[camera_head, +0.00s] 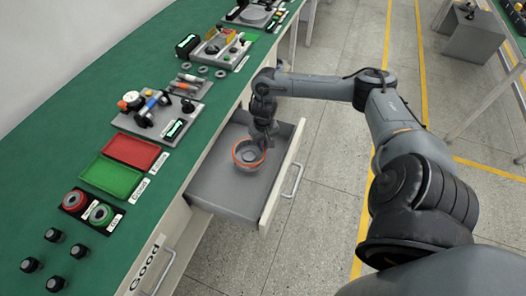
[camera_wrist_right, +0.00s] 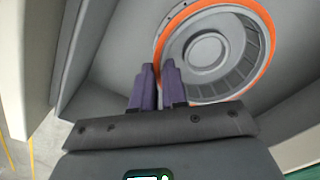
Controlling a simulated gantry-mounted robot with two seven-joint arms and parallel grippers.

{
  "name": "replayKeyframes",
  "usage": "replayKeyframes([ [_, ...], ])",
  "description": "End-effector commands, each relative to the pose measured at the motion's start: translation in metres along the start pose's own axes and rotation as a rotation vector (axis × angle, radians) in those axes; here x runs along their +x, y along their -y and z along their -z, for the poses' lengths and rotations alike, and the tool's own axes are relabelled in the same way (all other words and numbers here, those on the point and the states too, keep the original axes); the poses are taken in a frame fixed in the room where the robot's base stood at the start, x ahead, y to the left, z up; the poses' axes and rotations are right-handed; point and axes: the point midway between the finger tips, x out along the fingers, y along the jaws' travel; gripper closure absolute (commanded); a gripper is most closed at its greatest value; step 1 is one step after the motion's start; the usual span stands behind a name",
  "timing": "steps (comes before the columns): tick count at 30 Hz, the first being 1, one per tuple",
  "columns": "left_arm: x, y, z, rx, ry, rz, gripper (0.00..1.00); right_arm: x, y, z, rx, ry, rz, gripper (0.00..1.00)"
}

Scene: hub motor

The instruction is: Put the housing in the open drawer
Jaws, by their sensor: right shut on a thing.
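The housing is a round grey bowl-like part (camera_head: 248,154) with an orange rim. It is over or inside the open drawer (camera_head: 213,190), within its walls in the head view; I cannot tell whether it touches the drawer floor. My right gripper (camera_head: 263,138) reaches down at the drawer from above and is shut on the housing's rim. In the right wrist view the purple fingers (camera_wrist_right: 160,78) are close together at the edge of the orange ring, and the housing (camera_wrist_right: 207,50) shows its ribbed inside. My left gripper is not in view.
The drawer front with its handle (camera_head: 292,180) sticks out into the aisle. The green bench top (camera_head: 60,160) beside it holds a red tray (camera_head: 131,151), a green tray (camera_head: 111,177), a fixture plate (camera_head: 160,118) and several small dark parts. Another drawer marked Good is below.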

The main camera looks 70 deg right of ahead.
Motion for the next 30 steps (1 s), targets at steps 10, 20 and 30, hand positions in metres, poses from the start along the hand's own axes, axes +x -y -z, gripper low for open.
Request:
replayKeyframes([
  [10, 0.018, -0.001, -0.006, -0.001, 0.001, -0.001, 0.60, 0.041, 0.000, 0.001, 0.000, -0.002, 0.001, 1.00],
  [20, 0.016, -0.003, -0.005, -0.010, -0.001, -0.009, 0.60, 0.041, 0.000, 0.000, 0.000, -0.001, 0.001, 1.00],
  [30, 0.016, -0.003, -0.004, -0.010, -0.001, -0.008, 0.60, 0.044, -0.001, 0.000, 0.000, 0.001, -0.001, 0.62],
])
